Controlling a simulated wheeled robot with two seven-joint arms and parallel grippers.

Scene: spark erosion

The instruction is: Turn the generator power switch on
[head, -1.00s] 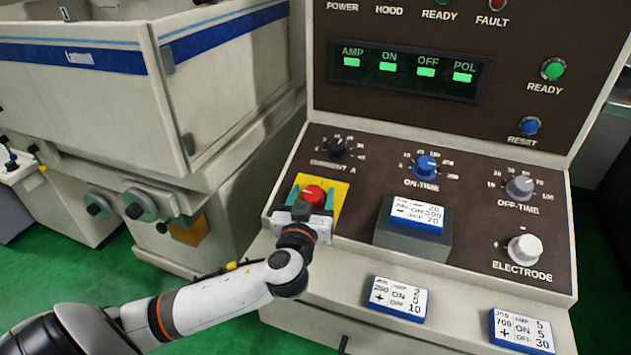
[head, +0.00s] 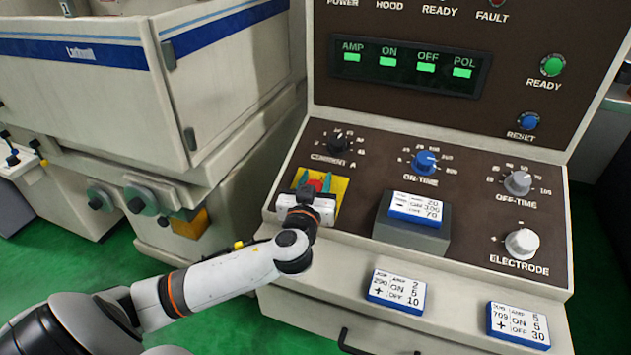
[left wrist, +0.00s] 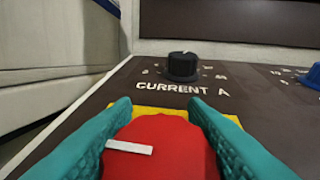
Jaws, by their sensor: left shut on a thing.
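The generator power switch is a red knob on a yellow plate (head: 341,189) at the left of the sloping brown panel. My right gripper is not in view.
Beside the switch are the black current knob (head: 338,143), blue on-time knob (head: 425,161), grey off-time knob (head: 517,183) and white electrode knob (head: 522,244). A card (head: 416,208) lies on a grey block. More cards (head: 396,290) lie on the front ledge. The display (head: 409,67) shows green blocks.

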